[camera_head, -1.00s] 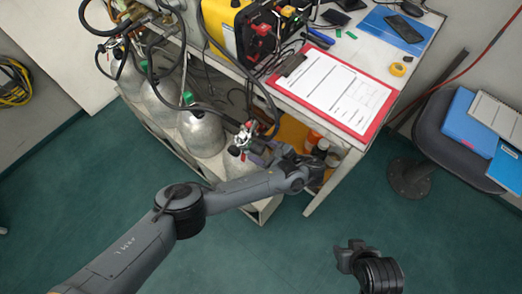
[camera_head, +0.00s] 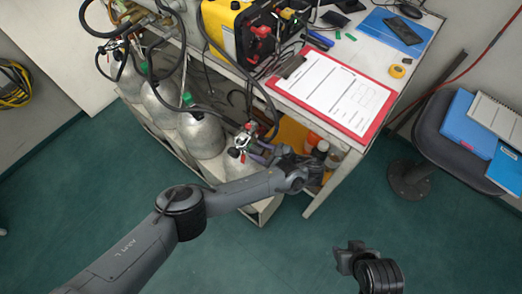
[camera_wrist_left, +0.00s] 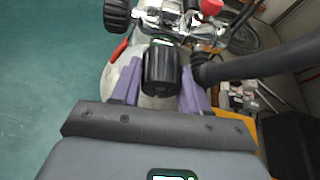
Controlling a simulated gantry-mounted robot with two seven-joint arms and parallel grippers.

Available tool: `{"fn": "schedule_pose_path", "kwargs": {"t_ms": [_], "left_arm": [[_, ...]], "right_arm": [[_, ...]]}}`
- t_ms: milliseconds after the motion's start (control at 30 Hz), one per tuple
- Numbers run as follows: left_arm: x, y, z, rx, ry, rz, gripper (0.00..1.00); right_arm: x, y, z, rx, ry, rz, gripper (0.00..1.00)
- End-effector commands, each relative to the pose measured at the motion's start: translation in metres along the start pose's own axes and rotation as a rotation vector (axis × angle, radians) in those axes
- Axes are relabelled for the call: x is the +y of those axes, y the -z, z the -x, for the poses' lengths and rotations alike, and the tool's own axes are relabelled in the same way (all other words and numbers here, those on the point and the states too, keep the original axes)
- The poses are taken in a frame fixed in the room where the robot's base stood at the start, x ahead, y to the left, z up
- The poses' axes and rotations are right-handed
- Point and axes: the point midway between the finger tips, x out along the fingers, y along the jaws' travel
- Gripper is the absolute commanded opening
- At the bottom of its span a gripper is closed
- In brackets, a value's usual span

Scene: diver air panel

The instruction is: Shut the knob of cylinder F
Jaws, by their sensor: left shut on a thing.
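A black ribbed knob (camera_wrist_left: 161,72) sits on chrome valve fittings in the left wrist view. The purple fingers of my left gripper (camera_wrist_left: 161,84) are on either side of it, shut on it. In the head view, my left gripper (camera_head: 262,153) is at the chrome valve (camera_head: 241,143) on top of the front grey cylinder (camera_head: 236,167). The gripper and wrist hide much of the knob there. No letter is readable on the cylinder. My right gripper (camera_head: 346,257) hangs over the floor, away from the cylinders; its jaw opening is unclear.
Several other grey cylinders (camera_head: 203,135) stand in a row behind, with black hoses above. The white table (camera_head: 350,51) carries a red clipboard (camera_head: 330,93) and a yellow unit (camera_head: 226,27). Bottles (camera_head: 321,149) stand beside my left wrist. The green floor is open in front.

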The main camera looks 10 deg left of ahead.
Motion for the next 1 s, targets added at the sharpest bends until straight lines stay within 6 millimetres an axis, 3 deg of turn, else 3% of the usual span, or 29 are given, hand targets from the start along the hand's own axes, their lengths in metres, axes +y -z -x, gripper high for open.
{"fn": "schedule_pose_path", "kwargs": {"t_ms": [333, 700, 1000], "left_arm": [[-0.001, -0.001, 0.002, 0.008, -0.085, -0.202, 0.14], [-0.002, 0.001, 0.001, 0.017, -0.181, -0.434, 0.14], [-0.002, -0.001, 0.001, 0.020, -0.219, -0.525, 0.14]], "right_arm": [[0.002, 0.002, 0.007, -0.001, -0.004, 0.006, 0.43], [0.002, -0.003, -0.007, -0.001, -0.006, 0.008, 0.43], [0.001, -0.005, -0.014, -0.001, -0.004, 0.005, 0.43]]}}
